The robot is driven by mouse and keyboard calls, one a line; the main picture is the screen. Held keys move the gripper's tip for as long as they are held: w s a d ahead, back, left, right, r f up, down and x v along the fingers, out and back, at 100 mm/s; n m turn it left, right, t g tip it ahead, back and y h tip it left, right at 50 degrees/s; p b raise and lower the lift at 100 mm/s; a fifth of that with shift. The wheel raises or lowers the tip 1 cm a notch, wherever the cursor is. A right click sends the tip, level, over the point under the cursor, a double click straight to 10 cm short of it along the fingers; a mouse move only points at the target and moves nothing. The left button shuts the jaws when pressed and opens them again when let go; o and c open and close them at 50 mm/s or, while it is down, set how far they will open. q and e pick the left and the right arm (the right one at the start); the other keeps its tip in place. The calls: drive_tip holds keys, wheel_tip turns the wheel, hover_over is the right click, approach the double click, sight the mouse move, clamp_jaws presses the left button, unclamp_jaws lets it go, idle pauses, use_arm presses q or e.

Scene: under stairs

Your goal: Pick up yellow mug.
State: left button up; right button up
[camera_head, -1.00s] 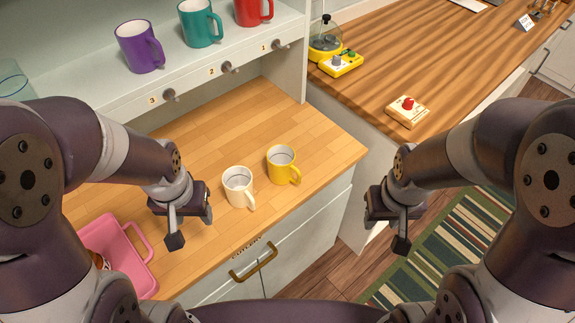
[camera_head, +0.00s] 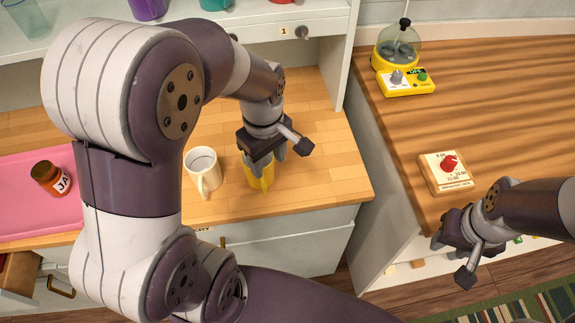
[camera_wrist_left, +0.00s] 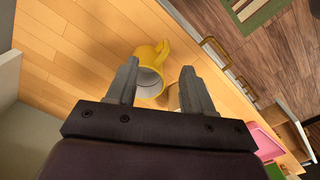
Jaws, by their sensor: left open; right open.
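The yellow mug (camera_head: 260,182) stands on the wooden counter, mostly hidden by my left gripper in the head view. My left gripper (camera_head: 266,156) is open and just above the mug. In the left wrist view the mug (camera_wrist_left: 150,58) lies ahead between the open fingers (camera_wrist_left: 160,70), nearer the left one, its handle pointing up and right. Whether a finger touches it cannot be told. My right gripper (camera_head: 464,240) is away at the right, below the dark wooden counter's edge; its fingers are hard to see.
A cream mug (camera_head: 203,175) stands just left of the yellow one. A pink tray (camera_head: 20,172) with a brown jar (camera_head: 48,178) is at the left. A shelf (camera_head: 270,27) with mugs runs behind. A red-knob timer box (camera_head: 446,173) and yellow appliance (camera_head: 404,85) stand on the right counter.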

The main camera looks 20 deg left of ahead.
sight(266, 190)
use_arm(q)
drive_tip(key=shift+n, duration=0.7)
drive_tip(key=f, duration=0.8)
drive_tip(key=a+f, duration=0.1)
drive_tip(key=f, duration=0.3)
drive_tip(key=shift+s+a, duration=0.1)
drive_tip(key=shift+s, duration=0.15)
drive_tip(key=shift+w+f, duration=0.15)
drive_tip(key=shift+f, duration=0.25)
clamp_jaws()
